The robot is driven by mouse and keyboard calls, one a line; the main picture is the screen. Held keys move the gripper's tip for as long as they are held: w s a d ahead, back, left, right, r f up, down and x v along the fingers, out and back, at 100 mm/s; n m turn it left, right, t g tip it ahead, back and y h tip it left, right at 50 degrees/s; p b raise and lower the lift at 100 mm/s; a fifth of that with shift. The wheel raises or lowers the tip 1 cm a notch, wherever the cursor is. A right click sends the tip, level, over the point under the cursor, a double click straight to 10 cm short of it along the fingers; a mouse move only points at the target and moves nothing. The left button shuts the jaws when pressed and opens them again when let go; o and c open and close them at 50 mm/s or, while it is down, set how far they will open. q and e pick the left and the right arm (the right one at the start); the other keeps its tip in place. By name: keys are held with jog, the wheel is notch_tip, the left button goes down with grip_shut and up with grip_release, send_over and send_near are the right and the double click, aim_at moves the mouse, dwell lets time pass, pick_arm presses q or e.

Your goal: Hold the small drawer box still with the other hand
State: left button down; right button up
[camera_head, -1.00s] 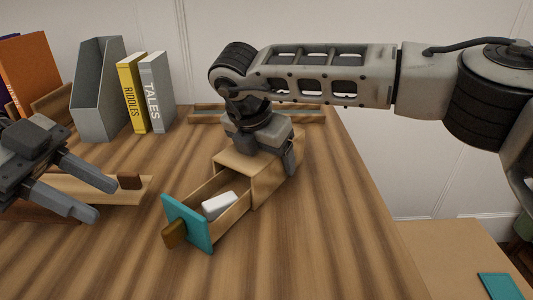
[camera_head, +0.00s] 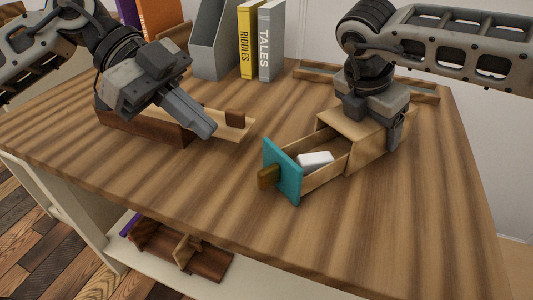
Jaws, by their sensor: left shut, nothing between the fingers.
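The small drawer box (camera_head: 379,141) is pale wood and stands on the plank table. Its drawer is pulled out to the front left, with a teal front (camera_head: 283,172), a brown knob (camera_head: 267,177) and a white block (camera_head: 315,160) inside. My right gripper (camera_head: 384,127) points down over the box, with one finger along its right side. Its other finger is hidden, so its grip is unclear. My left gripper (camera_head: 203,129) is shut and empty, left of the drawer, above a low wooden piece (camera_head: 145,127).
A pale strip with a dark knob (camera_head: 235,119) extends from the low wooden piece. A grey file holder (camera_head: 213,40), a yellow book (camera_head: 247,40) and a grey book (camera_head: 270,40) stand behind. A low tray (camera_head: 425,93) lies behind the box. The table front is bare.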

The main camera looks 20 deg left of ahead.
aim_at(310, 158)
pick_arm(q)
jog(key=s+a+r+m+t+y, duration=0.1)
jog(key=s+r+m+t+y, duration=0.15)
jog(key=s+m, duration=0.35)
jog(key=shift+n+g+y, duration=0.25)
jog(key=shift+n+g, duration=0.1)
jog(key=shift+n, duration=0.05)
jog(key=x, duration=0.6)
jog(key=s+x, duration=0.1)
jog(key=x, duration=0.2)
jog(key=shift+s+f, duration=0.1)
jog(key=shift+f, duration=0.1)
jog(key=shift+w+d+f, duration=0.15)
jog(key=shift+w+d, duration=0.55)
jog(key=shift+w, duration=0.35)
jog(key=shift+w+d, duration=0.45)
jog(key=shift+w, duration=0.25)
jog(key=w+d, duration=0.2)
jog(key=w, duration=0.1)
jog(key=w+d, duration=0.3)
jog(key=w, duration=0.2)
jog(key=shift+w+d, duration=0.3)
jog(key=shift+d, duration=0.1)
pick_arm(e)
jog(key=shift+a, duration=0.1)
jog(key=shift+s, duration=0.15)
